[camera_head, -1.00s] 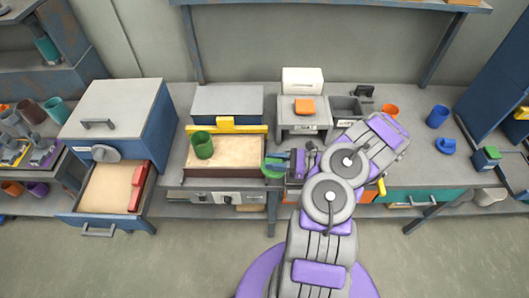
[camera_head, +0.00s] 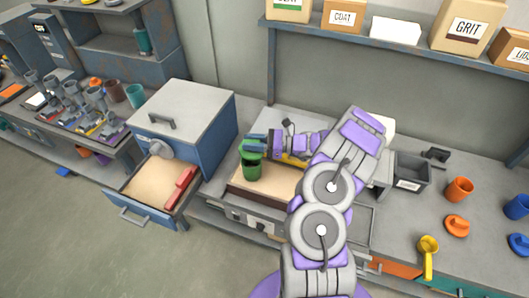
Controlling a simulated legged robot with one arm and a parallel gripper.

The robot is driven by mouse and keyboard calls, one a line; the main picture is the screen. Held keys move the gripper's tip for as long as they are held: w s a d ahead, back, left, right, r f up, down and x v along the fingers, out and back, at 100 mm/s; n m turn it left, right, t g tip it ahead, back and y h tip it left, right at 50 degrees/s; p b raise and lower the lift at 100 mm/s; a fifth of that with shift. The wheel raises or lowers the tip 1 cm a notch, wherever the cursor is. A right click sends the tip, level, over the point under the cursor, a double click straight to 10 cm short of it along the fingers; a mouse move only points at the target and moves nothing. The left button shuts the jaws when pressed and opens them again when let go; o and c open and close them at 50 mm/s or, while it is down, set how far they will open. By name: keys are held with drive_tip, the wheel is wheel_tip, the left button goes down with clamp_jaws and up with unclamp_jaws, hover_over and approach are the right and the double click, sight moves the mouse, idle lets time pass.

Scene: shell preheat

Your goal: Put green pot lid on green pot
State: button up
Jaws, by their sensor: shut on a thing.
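The green pot (camera_head: 251,172) stands upright on the sandy tray (camera_head: 273,188) in the middle of the bench. My gripper (camera_head: 256,142) reaches in from the right and is shut on the green pot lid (camera_head: 252,147). The lid is over the pot's mouth and hides the opening. I cannot tell whether the lid touches the rim or hovers just above it. My arm covers the right part of the tray.
A blue cabinet (camera_head: 185,125) with an open sand drawer (camera_head: 150,182) holding a red block (camera_head: 180,187) stands to the left. An orange cup (camera_head: 458,189), an orange lid (camera_head: 457,225) and a yellow ladle (camera_head: 428,246) are on the right.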

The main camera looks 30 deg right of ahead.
sight(251, 153)
drive_tip(key=shift+w+a+r, duration=0.2)
drive_tip(key=shift+w+a, duration=0.2)
drive_tip(key=shift+d+f+b, duration=0.45)
drive_tip(key=shift+f+b, duration=0.05)
drive_tip(key=shift+f, duration=0.25)
drive_tip(key=shift+a+f+b, duration=0.15)
drive_tip(key=shift+f+b, duration=0.45)
drive_tip(key=shift+f, duration=0.45)
drive_tip(key=shift+a+f+b, duration=0.1)
drive_tip(key=shift+f+b, duration=0.45)
drive_tip(key=shift+f, duration=0.5)
drive_tip(key=shift+d, duration=0.1)
drive_tip(key=shift+p, duration=0.35)
drive_tip(key=shift+f, duration=0.5)
drive_tip(key=o, duration=0.8)
drive_tip(key=shift+c, duration=0.2)
